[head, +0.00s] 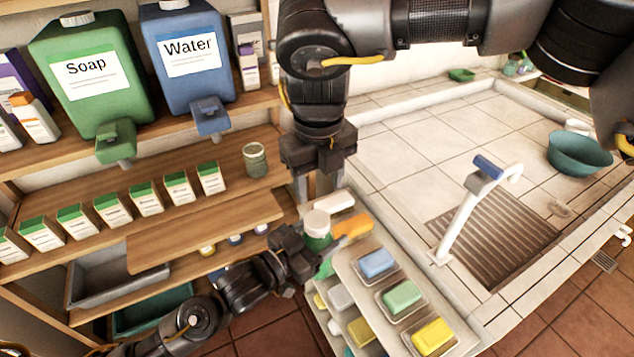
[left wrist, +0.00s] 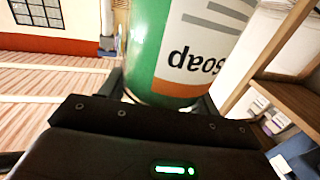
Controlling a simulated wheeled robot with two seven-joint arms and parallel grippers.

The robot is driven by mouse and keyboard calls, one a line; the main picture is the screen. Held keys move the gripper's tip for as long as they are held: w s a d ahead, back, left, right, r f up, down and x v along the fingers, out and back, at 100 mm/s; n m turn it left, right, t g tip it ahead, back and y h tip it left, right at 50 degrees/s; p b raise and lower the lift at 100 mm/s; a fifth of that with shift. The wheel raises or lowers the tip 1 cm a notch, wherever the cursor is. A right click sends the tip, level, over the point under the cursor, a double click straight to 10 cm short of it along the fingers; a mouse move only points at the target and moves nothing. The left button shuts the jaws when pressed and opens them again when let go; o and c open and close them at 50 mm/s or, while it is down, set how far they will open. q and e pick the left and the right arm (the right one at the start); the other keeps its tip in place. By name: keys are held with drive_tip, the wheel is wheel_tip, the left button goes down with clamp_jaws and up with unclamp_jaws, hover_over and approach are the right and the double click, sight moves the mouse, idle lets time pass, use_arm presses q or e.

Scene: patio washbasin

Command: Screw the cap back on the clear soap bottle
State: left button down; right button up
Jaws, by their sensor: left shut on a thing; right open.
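A green soap bottle (head: 317,240) with a white top (head: 317,221) stands upright in my left gripper (head: 304,250). In the left wrist view, the green bottle (left wrist: 150,50) fills the space between the fingers and shows an orange and white label reading "soap" upside down. My left gripper is shut on its body. My right gripper (head: 318,188) points down, open and empty, just above and behind the white top, apart from it. I cannot tell whether the white top is a seated cap. The bottle's lower part is hidden.
A stand with blue (head: 376,262), green (head: 402,297) and yellow (head: 433,336) soap bars is close right of the bottle. An orange item (head: 353,228) lies beside it. Shelves (head: 200,225) with boxes, a small glass jar (head: 255,160) and large canisters are left. The tiled basin (head: 400,150) is right.

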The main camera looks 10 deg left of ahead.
sight(318, 218)
drive_tip(key=n, duration=0.4)
drive_tip(key=shift+s+a, duration=0.15)
drive_tip(key=shift+s, duration=0.2)
drive_tip(key=shift+f, duration=0.15)
drive_tip(key=shift+f, duration=3.9)
